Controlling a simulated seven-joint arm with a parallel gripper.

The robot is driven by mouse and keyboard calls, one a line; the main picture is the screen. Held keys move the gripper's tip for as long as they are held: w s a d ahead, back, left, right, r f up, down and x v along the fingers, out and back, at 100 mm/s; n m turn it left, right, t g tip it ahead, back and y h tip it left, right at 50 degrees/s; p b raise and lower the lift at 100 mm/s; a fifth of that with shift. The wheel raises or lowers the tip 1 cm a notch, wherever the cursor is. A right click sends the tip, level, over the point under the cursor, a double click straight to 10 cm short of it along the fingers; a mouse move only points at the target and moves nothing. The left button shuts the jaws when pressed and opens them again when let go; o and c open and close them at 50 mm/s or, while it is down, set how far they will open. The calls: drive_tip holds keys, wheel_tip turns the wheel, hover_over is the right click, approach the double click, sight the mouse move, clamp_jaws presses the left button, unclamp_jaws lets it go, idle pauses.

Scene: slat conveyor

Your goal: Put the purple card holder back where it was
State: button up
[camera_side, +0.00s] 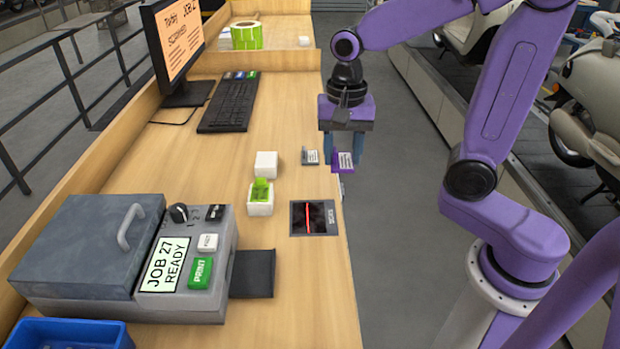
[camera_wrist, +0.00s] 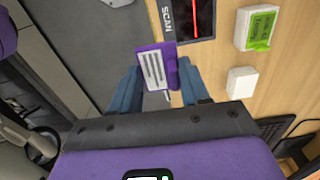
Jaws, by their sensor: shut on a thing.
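The purple card holder (camera_side: 345,161), with a white printed label, is between the fingers of my gripper (camera_side: 343,150) at the right edge of the wooden desk. In the wrist view, the purple card holder (camera_wrist: 155,67) sits between the blue fingertips of my gripper (camera_wrist: 157,82), label facing the camera. My gripper is shut on it. The holder appears above the desk edge; its exact height is hard to tell. A grey card holder (camera_side: 311,157) with a similar white label stands on the desk just left of my gripper.
A scan pad (camera_side: 314,219) with a red line lies nearer the camera. A white block (camera_side: 266,164) and a white box with a green top (camera_side: 260,203) stand left. A label printer (camera_side: 130,255), keyboard (camera_side: 228,105) and monitor (camera_side: 177,45) occupy the desk's left side.

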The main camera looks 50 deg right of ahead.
drive_tip(key=s+d+r, duration=0.2)
drive_tip(key=s+d, duration=0.1)
drive_tip(key=d, duration=0.1)
hover_over(310, 179)
drive_tip(key=f, duration=0.9)
drive_tip(key=shift+s+f, duration=0.25)
drive_tip(key=shift+f, duration=0.05)
drive_tip(key=shift+w+f, duration=0.2)
drive_tip(key=shift+f, duration=1.6)
drive_tip(key=shift+f, duration=0.15)
drive_tip(key=o, duration=1)
